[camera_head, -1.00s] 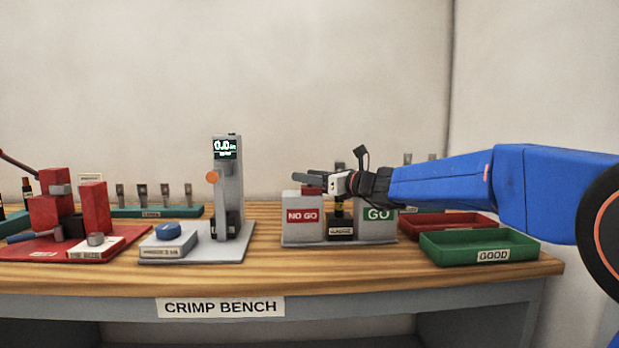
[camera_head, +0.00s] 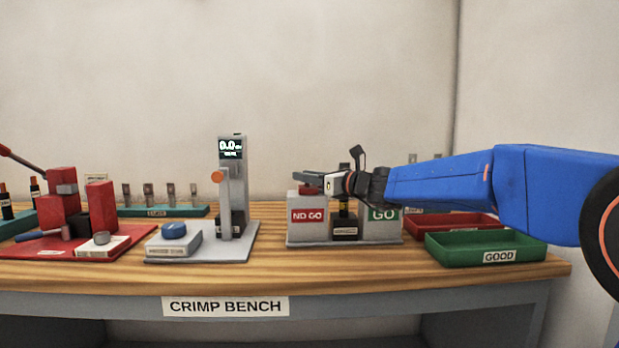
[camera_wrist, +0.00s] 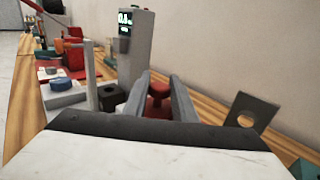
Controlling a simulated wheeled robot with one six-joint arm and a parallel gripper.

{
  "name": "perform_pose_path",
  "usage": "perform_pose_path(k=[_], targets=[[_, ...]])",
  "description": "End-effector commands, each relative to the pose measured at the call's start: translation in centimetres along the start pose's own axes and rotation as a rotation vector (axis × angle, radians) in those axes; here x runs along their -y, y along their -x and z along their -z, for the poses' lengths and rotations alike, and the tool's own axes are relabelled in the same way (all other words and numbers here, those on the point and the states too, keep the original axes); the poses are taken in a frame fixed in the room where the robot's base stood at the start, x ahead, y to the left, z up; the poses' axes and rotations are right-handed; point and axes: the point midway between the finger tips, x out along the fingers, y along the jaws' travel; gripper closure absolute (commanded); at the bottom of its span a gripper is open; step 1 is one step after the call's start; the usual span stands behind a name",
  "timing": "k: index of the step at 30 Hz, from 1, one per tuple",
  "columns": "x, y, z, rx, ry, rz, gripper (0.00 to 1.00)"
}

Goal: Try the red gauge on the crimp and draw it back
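My gripper (camera_head: 309,180) is just above the NO GO block (camera_head: 308,215) of the grey gauge stand. A red gauge part (camera_head: 305,190) shows under the fingers on that block. In the wrist view, my gripper's two fingers (camera_wrist: 163,97) lie on either side of the red gauge (camera_wrist: 158,90), with gaps visible, so they look open. The crimp (camera_head: 344,208), with a yellow band, stands upright in a dark holder (camera_head: 344,229) between the NO GO and GO (camera_head: 384,228) blocks. My wrist hides part of it. A grey holed plate (camera_wrist: 248,115) stands right of the fingers in the wrist view.
A green GOOD tray (camera_head: 490,248) and a red tray (camera_head: 455,224) lie to the right. A grey meter post (camera_head: 232,180) and a red press (camera_head: 58,210) stand to the left. Bare wood (camera_head: 270,258) runs along the bench front.

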Motion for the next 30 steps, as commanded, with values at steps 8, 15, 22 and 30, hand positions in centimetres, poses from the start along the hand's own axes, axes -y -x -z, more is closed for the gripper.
perform_pose_path(k=[8,15,22,30], targets=[[-0.2,-0.1,-0.1,0.001,0.001,-0.004,0.58],[-0.1,0.8,-0.1,0.002,0.001,-0.002,0.58],[0.0,4.5,-0.1,0.002,0.002,0.0,0.58],[0.0,10.0,-0.1,0.002,0.001,0.0,0.58]])
